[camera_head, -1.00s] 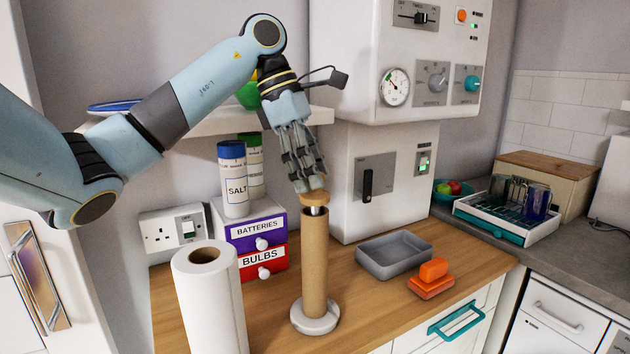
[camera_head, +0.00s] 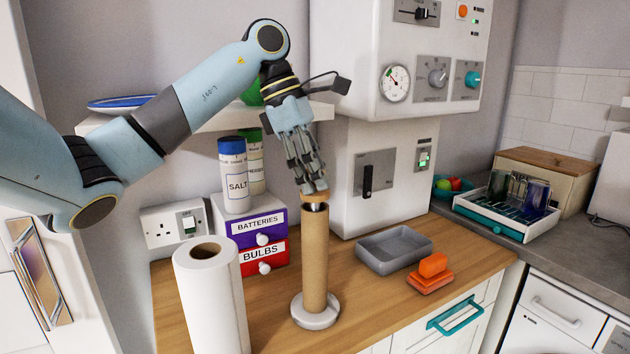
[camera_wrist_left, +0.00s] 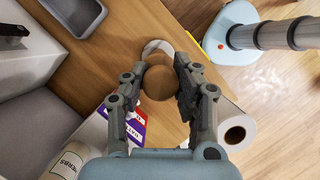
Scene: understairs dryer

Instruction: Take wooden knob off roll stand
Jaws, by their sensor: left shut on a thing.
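The stand has a grey round base (camera_head: 315,311) and an upright brown cardboard tube (camera_head: 315,260). My left gripper (camera_head: 314,186) points down from above, shut on the knob. In the left wrist view the knob (camera_wrist_left: 159,82) sits between both fingers, with part of the pale base behind it. A dark tube rim shows just under the knob; whether the knob still touches the stand I cannot tell. My right gripper is out of view.
A white paper roll (camera_head: 210,300) stands left of the stand. Purple and red drawers (camera_head: 263,243) with jars on top are behind it. A shelf (camera_head: 200,121) is above.

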